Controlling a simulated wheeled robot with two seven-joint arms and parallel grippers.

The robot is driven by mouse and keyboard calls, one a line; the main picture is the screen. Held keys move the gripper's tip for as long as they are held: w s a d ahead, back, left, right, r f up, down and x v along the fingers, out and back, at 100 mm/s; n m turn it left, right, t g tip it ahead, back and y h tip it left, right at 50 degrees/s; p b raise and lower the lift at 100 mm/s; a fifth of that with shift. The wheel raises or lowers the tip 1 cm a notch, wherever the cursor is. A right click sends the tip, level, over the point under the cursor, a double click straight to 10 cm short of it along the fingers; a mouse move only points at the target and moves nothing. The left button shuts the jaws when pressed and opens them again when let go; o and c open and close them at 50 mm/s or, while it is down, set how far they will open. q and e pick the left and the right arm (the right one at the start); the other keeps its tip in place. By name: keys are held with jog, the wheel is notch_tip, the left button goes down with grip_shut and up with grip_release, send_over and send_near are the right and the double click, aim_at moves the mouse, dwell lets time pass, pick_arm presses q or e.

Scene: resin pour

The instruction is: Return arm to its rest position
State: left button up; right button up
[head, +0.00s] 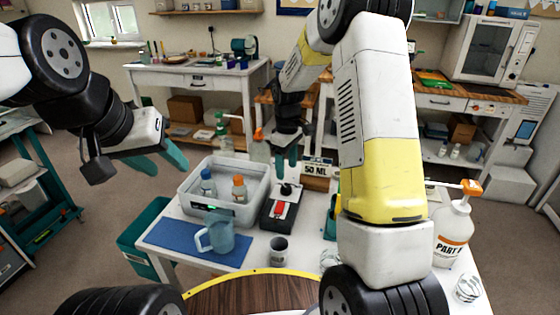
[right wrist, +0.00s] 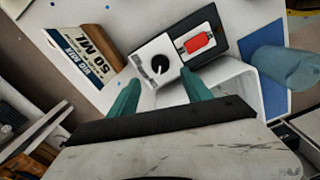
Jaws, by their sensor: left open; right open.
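My right gripper (head: 287,158) reaches over the white work table from the right. Its teal fingers are apart and empty, above the back end of a dark device with a black knob and a red switch (head: 280,210). In the right wrist view the gripper (right wrist: 160,84) points at the device's white panel with the black knob (right wrist: 159,64); I cannot tell how far above it the fingertips are. My left gripper (head: 160,160) is open and empty at the left, off the table over the floor.
Around the device stand a grey tray (head: 183,203) with two bottles, a blue jug (head: 220,236) on a blue mat (head: 165,238), a dark cup (head: 278,250) and a 50 ML box (head: 318,168). A pump bottle (head: 453,230) stands right of my right arm, which hides part of the table.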

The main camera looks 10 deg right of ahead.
jog(key=s+d+r+m+t+y, duration=0.2)
jog(key=s+r+m+t, duration=0.3)
jog(key=s+r, duration=1.45)
jog(key=s+r+m+t, duration=0.1)
jog(key=s+r+m, duration=0.1)
jog(key=s+m, duration=0.2)
jog(key=s, duration=0.3)
jog(key=shift+s+r, duration=0.2)
jog(key=shift+s, duration=0.15)
